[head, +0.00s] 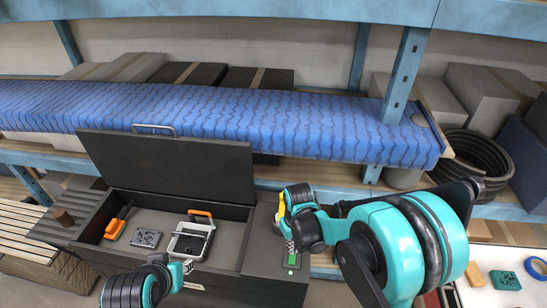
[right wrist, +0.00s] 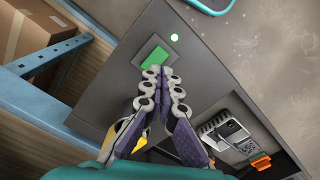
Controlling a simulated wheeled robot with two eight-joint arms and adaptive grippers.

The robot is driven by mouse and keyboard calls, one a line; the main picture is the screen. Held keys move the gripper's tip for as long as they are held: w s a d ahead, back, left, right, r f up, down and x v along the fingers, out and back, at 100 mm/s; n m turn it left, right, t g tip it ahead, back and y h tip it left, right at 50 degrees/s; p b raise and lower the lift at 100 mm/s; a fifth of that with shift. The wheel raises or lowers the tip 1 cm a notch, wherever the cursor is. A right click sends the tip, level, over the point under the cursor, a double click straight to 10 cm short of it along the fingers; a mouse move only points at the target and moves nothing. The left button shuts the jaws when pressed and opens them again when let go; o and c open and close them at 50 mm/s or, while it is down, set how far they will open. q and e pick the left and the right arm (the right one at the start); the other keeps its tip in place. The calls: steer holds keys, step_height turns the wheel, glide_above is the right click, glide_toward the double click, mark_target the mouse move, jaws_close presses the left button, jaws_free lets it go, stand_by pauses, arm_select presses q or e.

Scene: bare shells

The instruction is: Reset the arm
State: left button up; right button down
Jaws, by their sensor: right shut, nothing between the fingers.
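My right gripper (head: 290,244) comes in from the right and is shut and empty. In the right wrist view its closed fingertips (right wrist: 151,76) overlap the lower edge of a green button (right wrist: 156,58); I cannot tell if they touch it. The button also shows in the head view (head: 292,260), on the right end panel of an open dark box (head: 225,285). A small green light (right wrist: 174,37) glows beside it. My left arm is low in the head view, and its gripper (head: 188,266) is over the box's front edge; its finger opening is unclear.
The box lid (head: 170,165) stands open. Inside lie an orange-handled tool (head: 117,223), a dark speckled block (head: 146,238) and a white-framed item with an orange handle (head: 192,238). A blue-covered shelf (head: 230,120) runs behind. Slatted wood is at left; small objects lie on a table at right.

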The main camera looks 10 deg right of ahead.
steer(key=shift+b, duration=0.35)
steer(key=s+d+f+m+t+b, duration=0.1)
steer(key=s+d+t+b, duration=0.1)
steer(key=s+b, duration=0.3)
steer(key=s+d+f+m+t+b, duration=0.1)
steer(key=s+t+b, duration=0.4)
steer(key=b, duration=0.7)
steer(key=shift+s+d+m+b, duration=0.15)
steer(key=shift+d+m+b, duration=0.2)
steer(key=shift+d, duration=0.5)
